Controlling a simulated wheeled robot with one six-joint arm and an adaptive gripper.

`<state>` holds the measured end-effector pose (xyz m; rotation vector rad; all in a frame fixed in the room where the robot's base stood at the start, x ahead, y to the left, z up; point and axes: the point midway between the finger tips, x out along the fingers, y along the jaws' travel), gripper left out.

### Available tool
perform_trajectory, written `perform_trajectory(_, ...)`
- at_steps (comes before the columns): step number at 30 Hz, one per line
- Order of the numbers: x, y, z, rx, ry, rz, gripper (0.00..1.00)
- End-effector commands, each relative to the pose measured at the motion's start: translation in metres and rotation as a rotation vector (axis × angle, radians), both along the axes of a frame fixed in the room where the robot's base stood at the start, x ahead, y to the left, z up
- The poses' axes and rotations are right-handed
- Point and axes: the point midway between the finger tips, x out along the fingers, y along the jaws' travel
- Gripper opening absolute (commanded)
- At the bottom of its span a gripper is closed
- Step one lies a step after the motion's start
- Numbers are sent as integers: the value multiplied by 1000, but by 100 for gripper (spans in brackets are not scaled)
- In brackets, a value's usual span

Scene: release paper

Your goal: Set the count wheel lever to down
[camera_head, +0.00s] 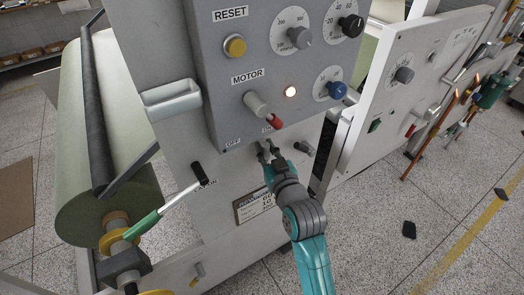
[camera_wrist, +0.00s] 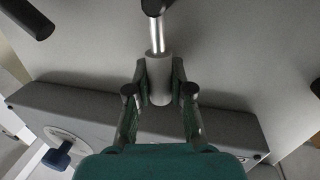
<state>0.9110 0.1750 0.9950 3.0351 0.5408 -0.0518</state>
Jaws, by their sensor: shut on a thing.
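A lever with a grey sleeve, a shiny metal rod and a black end (camera_wrist: 157,35) shows in the wrist view. My gripper (camera_wrist: 159,92) is shut on the grey sleeve, with one finger on each side. In the head view my gripper (camera_head: 266,150) is at the white machine panel, just below the control box. There the lever is mostly hidden by the fingers. I cannot read a count wheel label, so I cannot tell by name which lever this is.
The grey control box (camera_head: 228,75) with the red-tipped motor switch (camera_head: 265,110) hangs just above my gripper. A short lever (camera_head: 303,147) is close on the right.

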Motion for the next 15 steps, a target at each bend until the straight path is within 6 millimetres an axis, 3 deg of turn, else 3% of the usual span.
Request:
perform_trajectory(6, 7, -12, -1, 173, 107, -1, 0)
perform_trajectory(15, 8, -14, -2, 209, 132, 0, 0)
